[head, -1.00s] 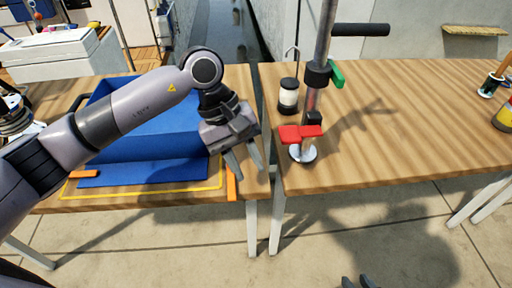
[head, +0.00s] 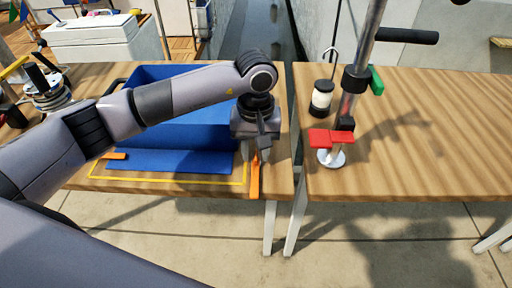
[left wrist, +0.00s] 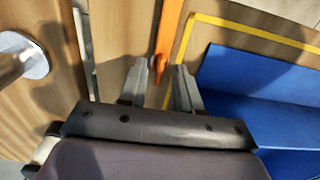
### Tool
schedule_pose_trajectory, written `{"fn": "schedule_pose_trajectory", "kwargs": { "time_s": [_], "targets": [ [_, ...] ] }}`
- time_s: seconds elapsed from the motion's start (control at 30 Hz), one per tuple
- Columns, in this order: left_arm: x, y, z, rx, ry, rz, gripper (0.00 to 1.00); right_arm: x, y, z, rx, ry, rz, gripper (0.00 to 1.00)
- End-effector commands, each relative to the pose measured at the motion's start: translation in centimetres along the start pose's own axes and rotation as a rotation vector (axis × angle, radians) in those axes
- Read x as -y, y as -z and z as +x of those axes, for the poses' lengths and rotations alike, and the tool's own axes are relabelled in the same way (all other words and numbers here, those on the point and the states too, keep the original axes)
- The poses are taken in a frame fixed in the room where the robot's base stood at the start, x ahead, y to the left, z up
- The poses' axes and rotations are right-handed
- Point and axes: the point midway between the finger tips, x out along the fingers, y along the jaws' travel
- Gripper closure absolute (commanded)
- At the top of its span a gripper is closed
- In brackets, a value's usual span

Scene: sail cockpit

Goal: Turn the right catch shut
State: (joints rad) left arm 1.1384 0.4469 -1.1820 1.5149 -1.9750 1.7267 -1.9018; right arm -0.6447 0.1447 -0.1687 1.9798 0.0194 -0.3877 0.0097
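The right catch is an orange bar (head: 254,182) at the right front corner of the blue box (head: 150,135), pointing toward the table's front edge. It also shows in the left wrist view (left wrist: 168,38), running away from between the fingertips. My left gripper (head: 256,158) points down over the catch's rear part. In the left wrist view its fingers (left wrist: 160,68) are apart, one on either side of the catch's line. I cannot tell whether they touch it. The left catch (head: 114,156) is a short orange bar lying sideways by the blue flap (head: 170,161). My right gripper is out of view.
A yellow outline (head: 170,181) surrounds the box on the wooden table. Across a narrow gap, a second table (head: 430,150) holds a metal post with a red clamp (head: 332,138) and a black-and-white lantern (head: 322,98).

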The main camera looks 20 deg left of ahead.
Motion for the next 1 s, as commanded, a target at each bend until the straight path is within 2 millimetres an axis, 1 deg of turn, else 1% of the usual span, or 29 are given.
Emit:
{"fn": "schedule_pose_trajectory", "kwargs": {
  "time_s": [0.17, 0.2, 0.27, 0.3, 1.0],
  "targets": [
    [-0.03, -0.02, 0.04, 0.001, 0.000, 0.001, 0.67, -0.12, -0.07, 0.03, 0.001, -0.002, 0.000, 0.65],
    [-0.03, -0.03, 0.04, 0.001, 0.000, 0.000, 0.74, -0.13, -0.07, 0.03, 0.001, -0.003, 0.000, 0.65],
    [-0.03, -0.03, 0.03, 0.001, 0.000, 0.001, 0.93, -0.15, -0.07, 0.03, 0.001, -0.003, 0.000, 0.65],
    [-0.03, -0.03, 0.03, 0.001, -0.001, 0.001, 1.00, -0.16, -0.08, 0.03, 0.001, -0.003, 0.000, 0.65],
    [-0.03, -0.05, -0.03, 0.002, -0.001, 0.001, 1.00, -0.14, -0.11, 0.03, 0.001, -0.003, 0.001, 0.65]
  ]
}}
